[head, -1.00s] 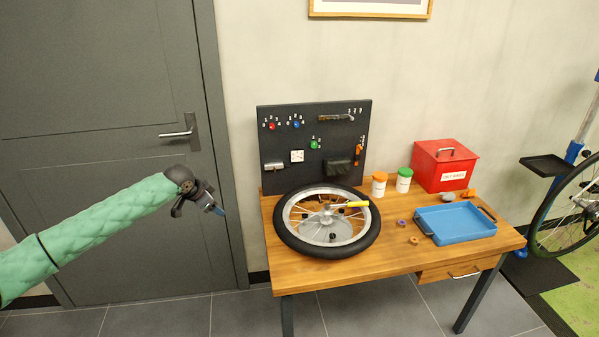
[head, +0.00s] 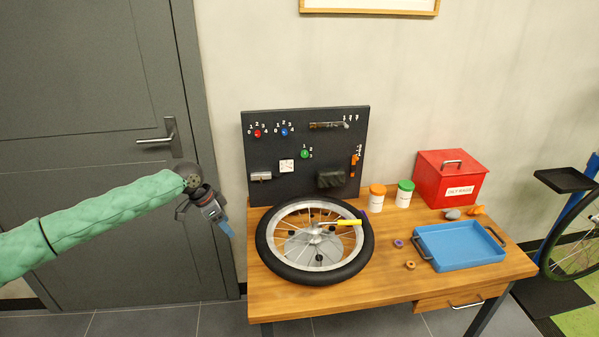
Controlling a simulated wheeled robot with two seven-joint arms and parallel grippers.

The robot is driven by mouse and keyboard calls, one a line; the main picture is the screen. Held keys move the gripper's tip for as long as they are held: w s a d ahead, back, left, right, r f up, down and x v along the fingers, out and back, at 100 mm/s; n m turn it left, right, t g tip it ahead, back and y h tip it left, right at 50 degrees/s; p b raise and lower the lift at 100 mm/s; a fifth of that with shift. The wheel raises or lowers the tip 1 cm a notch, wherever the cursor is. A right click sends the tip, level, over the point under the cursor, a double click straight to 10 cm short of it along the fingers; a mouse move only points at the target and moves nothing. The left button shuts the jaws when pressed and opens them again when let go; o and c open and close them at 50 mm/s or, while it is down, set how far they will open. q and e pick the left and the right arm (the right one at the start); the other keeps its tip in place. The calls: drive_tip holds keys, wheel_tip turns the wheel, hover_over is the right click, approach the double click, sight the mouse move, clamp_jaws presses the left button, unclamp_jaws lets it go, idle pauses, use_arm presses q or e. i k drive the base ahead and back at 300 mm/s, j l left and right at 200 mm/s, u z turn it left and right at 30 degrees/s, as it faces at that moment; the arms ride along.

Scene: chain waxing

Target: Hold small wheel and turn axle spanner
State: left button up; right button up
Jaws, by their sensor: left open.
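The small wheel (head: 277,265) with a black tyre and silver spokes lies flat on the left part of the wooden table (head: 400,287). A spanner with a yellow handle (head: 349,222) lies across the wheel, with its head near the hub (head: 316,230). My left gripper (head: 222,226) is open and empty in the air, left of the wheel and of the table, pointing down. It does not touch the wheel. My right gripper is not in view.
A black tool board (head: 270,155) stands behind the wheel. Orange-capped (head: 377,199) and green-capped (head: 404,195) jars, a red box (head: 449,180) and a blue tray (head: 462,245) stand to the right. Two small rings (head: 410,265) lie between wheel and tray.

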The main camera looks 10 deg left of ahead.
sight(316, 223)
drive_tip(key=i+l, duration=0.75)
drive_tip(key=i, duration=0.1)
